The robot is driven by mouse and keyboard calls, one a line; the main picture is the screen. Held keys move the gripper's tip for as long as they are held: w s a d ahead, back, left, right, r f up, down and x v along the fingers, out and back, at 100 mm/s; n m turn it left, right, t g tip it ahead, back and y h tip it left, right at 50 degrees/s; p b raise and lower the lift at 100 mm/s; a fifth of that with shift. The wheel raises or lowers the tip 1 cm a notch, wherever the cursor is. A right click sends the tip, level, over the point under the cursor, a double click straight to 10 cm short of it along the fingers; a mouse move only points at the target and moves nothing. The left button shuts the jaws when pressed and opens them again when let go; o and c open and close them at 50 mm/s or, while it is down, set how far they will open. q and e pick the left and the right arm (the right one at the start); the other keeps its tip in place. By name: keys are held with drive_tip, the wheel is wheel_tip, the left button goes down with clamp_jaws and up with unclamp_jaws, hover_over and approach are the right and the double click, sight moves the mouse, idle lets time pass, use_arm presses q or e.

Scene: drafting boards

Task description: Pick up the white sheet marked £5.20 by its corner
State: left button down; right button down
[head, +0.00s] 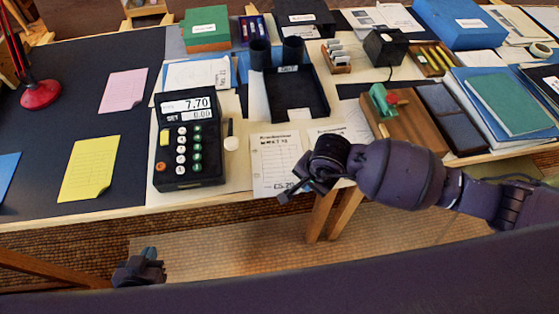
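The white sheet (272,158) with printed lines and a £5.20 mark at its lower right lies near the front edge of the desk. My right gripper (297,188) is at the sheet's lower right corner and covers part of it. Its fingers are dark and small here, so I cannot tell whether they are open or touch the paper. My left gripper (142,264) is low in front of the desk, over the floor, away from the sheet. Its finger opening is not clear.
A black calculator-like device (187,150) showing 7.70 stands left of the sheet. A black tray (296,112) lies behind it. A wooden board (412,130) with a green tool is to the right. Yellow (89,168) and pink (123,91) sheets lie left, with bare dark desktop around them.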

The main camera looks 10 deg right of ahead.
use_arm(q)
drive_tip(key=shift+s, duration=0.2)
